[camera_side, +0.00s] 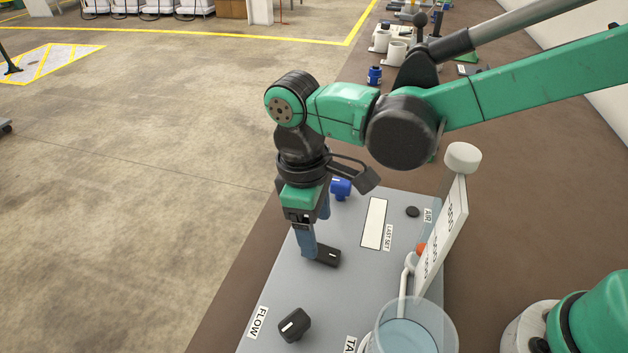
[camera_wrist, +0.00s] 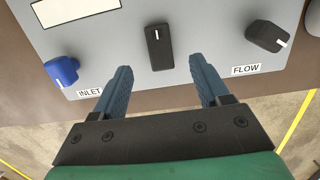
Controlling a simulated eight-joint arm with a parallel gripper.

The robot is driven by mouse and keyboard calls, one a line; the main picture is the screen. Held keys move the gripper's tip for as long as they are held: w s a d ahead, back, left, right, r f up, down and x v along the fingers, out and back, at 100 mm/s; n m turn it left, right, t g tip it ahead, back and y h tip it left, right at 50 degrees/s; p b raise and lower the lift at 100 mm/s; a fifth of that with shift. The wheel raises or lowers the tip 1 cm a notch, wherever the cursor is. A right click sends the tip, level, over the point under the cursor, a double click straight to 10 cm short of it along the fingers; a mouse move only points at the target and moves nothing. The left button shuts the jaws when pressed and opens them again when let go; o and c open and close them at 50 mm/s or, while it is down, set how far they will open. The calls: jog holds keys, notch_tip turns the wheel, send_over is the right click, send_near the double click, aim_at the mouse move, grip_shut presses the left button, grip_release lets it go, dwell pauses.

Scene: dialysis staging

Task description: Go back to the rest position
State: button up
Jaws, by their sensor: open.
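My gripper (camera_side: 315,232) points down over the near-left edge of a grey panel (camera_side: 285,290). In the wrist view my gripper (camera_wrist: 162,82) is open, with its two blue fingers apart and nothing between them. A black bar-shaped knob with a white mark (camera_wrist: 159,48) lies just beyond the fingertips, in line with the gap. In the side view this black knob (camera_side: 328,257) shows beside the fingertips; I cannot tell if they touch it.
A blue knob (camera_wrist: 62,70) sits by the INLET label and a black knob (camera_wrist: 268,36) by FLOW. In the side view a clear beaker (camera_side: 445,335) and a tall white scale board (camera_side: 447,225) stand at the panel's right. Brown bench (camera_side: 225,310) surrounds the panel.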

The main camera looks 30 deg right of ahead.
jog(key=shift+r, duration=0.75)
jog(key=shift+w, duration=0.1)
jog(key=w+d+r+m+t+y, duration=0.1)
jog(key=w+d+r+m+t, duration=0.1)
jog(key=d+r+m+t, duration=0.45)
jog(key=w+d+r+m+t, duration=0.2)
jog(key=d+m, duration=0.1)
jog(key=d, duration=0.6)
jog(key=s+d+f, duration=0.3)
jog(key=s+f, duration=0.1)
jog(key=s, duration=0.2)
jog(key=shift+s, duration=0.15)
